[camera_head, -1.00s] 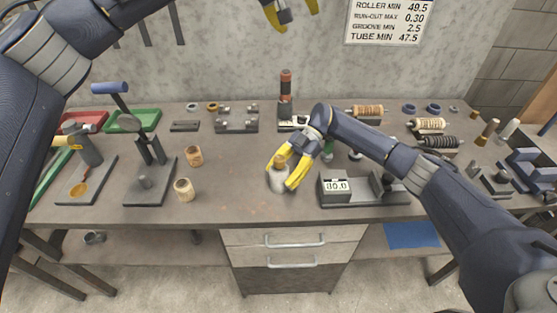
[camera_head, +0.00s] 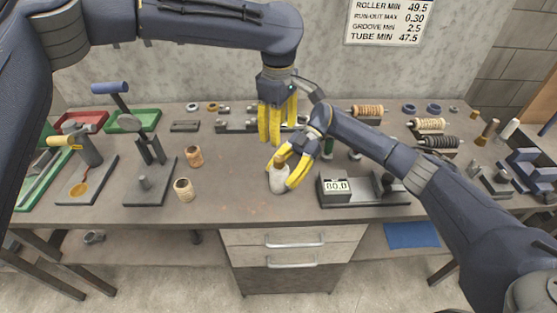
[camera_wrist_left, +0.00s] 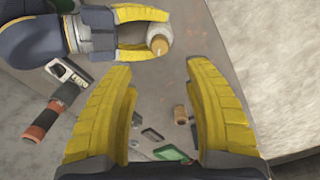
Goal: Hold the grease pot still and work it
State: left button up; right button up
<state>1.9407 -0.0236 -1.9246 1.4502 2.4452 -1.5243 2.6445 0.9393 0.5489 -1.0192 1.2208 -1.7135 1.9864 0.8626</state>
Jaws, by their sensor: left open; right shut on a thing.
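The grease pot (camera_head: 278,182) is a small pale pot with a tan top, upright on the bench near its front edge. My right gripper (camera_head: 283,170) is shut on it, with its yellow fingers around its sides. The pot also shows in the left wrist view (camera_wrist_left: 158,36), between the right gripper's fingers. My left gripper (camera_head: 270,140) points down, open and empty, just behind and above the right gripper. In the left wrist view its yellow fingers (camera_wrist_left: 160,105) are wide apart with nothing between them.
An orange-and-black tool (camera_wrist_left: 45,120) shows in the left wrist view. The bench front around the pot is clear.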

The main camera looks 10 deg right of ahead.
aim_at(278, 157)
pick_arm(q)
notch_tip(278, 157, down, 11)
jog(key=shift+f, duration=0.15)
dwell(0.4)
jog(key=shift+o, duration=0.2)
grip_shut()
dwell(0.4)
